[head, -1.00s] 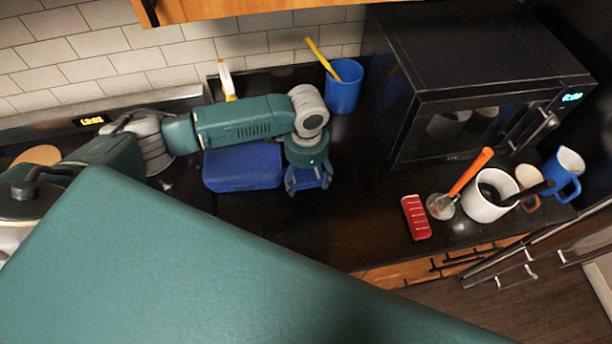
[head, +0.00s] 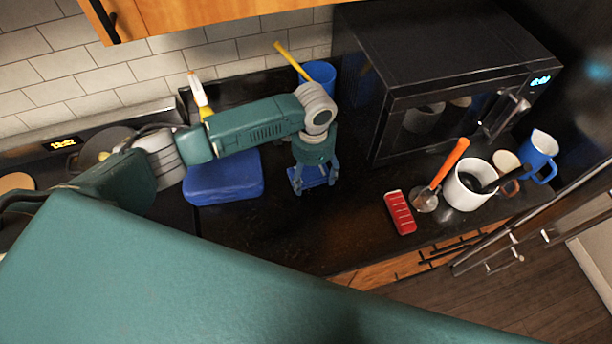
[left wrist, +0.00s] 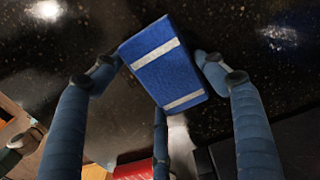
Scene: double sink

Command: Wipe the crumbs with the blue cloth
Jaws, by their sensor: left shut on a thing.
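The blue cloth (left wrist: 165,70) has white stripes and looks like a flat block between my left gripper's fingers in the left wrist view. A blue bit of the cloth (head: 313,178) shows between the fingers in the head view. My left gripper (head: 313,190) is shut on it, pointing down over the dark speckled counter (head: 270,235). I cannot tell whether the cloth touches the counter. Crumbs cannot be told apart from the counter's pale specks and glints. My right gripper is not in view.
A blue box (head: 223,178) lies left of the gripper. A blue cup (head: 320,74) stands behind. To the right are a red slotted block (head: 400,212), an orange-handled tool (head: 450,165), a white pot (head: 467,188), a blue mug (head: 538,155) and a black microwave (head: 450,80).

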